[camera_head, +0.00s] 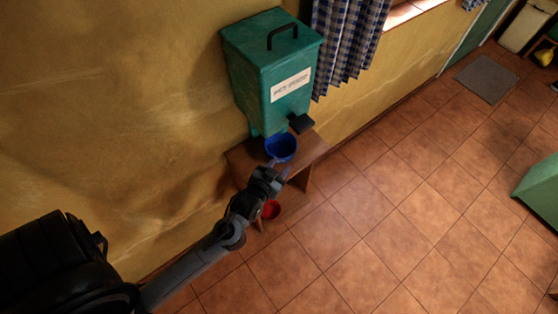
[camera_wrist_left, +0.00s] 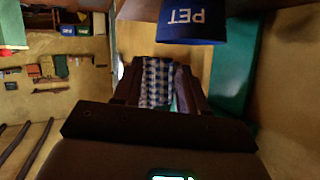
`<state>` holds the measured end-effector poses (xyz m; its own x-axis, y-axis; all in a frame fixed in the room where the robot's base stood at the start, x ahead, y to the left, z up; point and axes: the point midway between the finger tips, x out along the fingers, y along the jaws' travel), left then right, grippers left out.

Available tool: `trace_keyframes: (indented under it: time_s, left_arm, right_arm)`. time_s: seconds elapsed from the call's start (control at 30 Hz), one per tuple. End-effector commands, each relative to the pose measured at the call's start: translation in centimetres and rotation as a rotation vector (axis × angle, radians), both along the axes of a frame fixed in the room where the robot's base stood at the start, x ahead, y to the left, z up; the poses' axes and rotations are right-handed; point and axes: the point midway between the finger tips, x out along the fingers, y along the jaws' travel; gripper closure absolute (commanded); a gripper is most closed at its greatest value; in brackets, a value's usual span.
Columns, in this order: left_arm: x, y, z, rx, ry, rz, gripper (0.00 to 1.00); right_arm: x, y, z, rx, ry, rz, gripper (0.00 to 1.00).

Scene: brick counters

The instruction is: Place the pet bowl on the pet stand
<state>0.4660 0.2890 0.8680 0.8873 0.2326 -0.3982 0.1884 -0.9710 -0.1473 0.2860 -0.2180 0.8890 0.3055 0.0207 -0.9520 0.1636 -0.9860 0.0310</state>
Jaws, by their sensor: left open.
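The blue pet bowl (camera_head: 281,147) is at the top of the wooden stand (camera_head: 313,147), under the green dispenser's front. In the left wrist view the blue bowl (camera_wrist_left: 191,22) shows upside down with the word PET, against the wood. My left gripper (camera_head: 277,170) is on the near side of the bowl. In the wrist view its two dark fingers (camera_wrist_left: 157,75) are apart with nothing held between them, and the bowl lies just beyond their tips. A red bowl (camera_head: 270,209) is lower down, partly hidden by my left arm. My right gripper is not in view.
The green dispenser (camera_head: 285,65) with a black handle stands against the yellow wall, close above the bowl. A checked curtain (camera_head: 350,45) hangs to its right. The tiled floor (camera_head: 390,200) right of the stand is clear. A green cabinet (camera_head: 541,190) is at the far right.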

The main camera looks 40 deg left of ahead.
Motion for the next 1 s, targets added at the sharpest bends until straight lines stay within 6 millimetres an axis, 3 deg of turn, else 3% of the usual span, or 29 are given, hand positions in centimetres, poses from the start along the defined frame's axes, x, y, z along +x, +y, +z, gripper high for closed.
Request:
trace_keyframes:
  time_s: [0.17, 0.33, 0.47, 0.6, 0.8, 1.0]
  left_arm:
    - [-0.9, -0.4, 0.3, -0.011, 0.02, -0.01, 0.58]
    - [-2.8, -2.3, 0.1, -0.073, 0.155, -0.076, 0.58]
    - [-6.2, -4.5, 0.1, -0.126, 0.341, -0.151, 0.58]
    - [-10.7, -6.3, 0.6, -0.146, 0.549, -0.215, 0.58]
    - [-16.1, -7.1, 1.7, -0.131, 0.767, -0.254, 0.58]
    - [-18.0, -7.1, 2.2, -0.117, 0.845, -0.26, 0.58]
  right_arm:
    - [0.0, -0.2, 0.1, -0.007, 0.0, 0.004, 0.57]
    - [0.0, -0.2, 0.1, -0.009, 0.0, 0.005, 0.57]
    - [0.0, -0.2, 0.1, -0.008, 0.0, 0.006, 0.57]
    - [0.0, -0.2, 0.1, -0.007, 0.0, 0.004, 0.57]
    - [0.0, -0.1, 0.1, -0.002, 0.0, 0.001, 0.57]
    - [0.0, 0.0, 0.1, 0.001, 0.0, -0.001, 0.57]
